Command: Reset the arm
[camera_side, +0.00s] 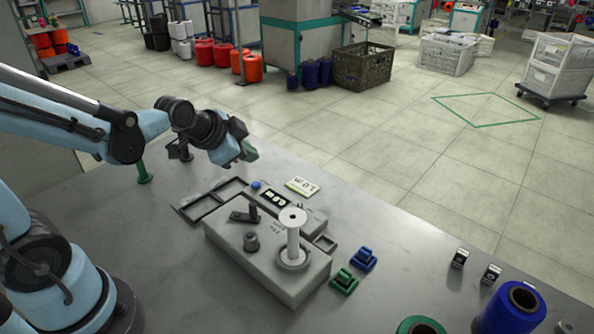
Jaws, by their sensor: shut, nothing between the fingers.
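My gripper (243,152) is at the end of my light-blue arm, which reaches in from the left. It hangs in the air above the far edge of the grey table (390,290). It is shut and touches nothing that I can see. The grey winding machine (255,259) stands on the table, below and to the right of my gripper. A white bobbin (293,232) stands upright on the machine's right part. A dark lever (246,214) and a small dark knob (251,242) are on its top.
Green (344,281) and blue (363,259) blocks sit right of the machine. Large blue (512,308) and green (420,326) spools stand at the lower right. A green post (143,173) stands under my arm. A card (302,186) lies behind the machine.

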